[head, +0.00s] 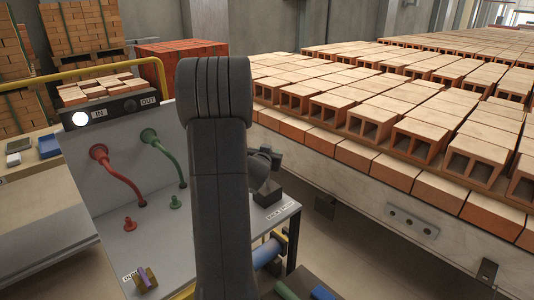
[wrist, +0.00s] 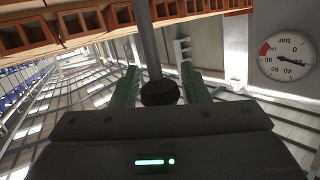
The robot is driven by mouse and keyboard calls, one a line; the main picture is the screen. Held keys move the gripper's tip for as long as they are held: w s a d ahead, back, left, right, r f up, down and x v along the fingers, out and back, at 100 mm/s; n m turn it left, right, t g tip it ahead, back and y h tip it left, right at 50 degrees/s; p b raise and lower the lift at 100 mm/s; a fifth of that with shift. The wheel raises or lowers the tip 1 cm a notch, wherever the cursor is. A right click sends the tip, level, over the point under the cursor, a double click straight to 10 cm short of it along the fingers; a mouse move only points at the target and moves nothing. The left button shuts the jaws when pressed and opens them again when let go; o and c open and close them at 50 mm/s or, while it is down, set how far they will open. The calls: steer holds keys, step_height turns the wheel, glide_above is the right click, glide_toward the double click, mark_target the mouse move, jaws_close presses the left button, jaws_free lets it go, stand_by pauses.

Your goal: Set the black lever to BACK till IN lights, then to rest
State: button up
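The black lever shows in the wrist view as a grey rod with a round black knob (wrist: 160,93) at its end. My gripper (wrist: 160,78) has its green fingers on either side of the knob, with narrow gaps, so it looks open around it. In the head view my arm hides the lever and the fingers. The IN lamp (head: 80,118) on the control panel glows white. The OUT lamp (head: 130,105) beside it is dark.
The panel also carries a red lever (head: 118,172), a green lever (head: 165,156) and small red and green knobs. A conveyor of hollow bricks (head: 400,110) runs along the right. A pressure gauge (wrist: 286,54) is at the wrist view's right. A yellow rail (head: 110,70) passes behind the panel.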

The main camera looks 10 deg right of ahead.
steer(key=shift+o, duration=0.8)
steer(key=v, duration=1.3)
steer(key=shift+s+b, duration=0.3)
steer(key=shift+s, duration=0.05)
steer(key=shift+w+a, duration=0.1)
steer(key=x, duration=1.3)
steer(key=shift+w+p, duration=0.35)
steer(key=shift+s+a, duration=0.15)
steer(key=shift+s, duration=0.05)
steer(key=shift+r, duration=0.1)
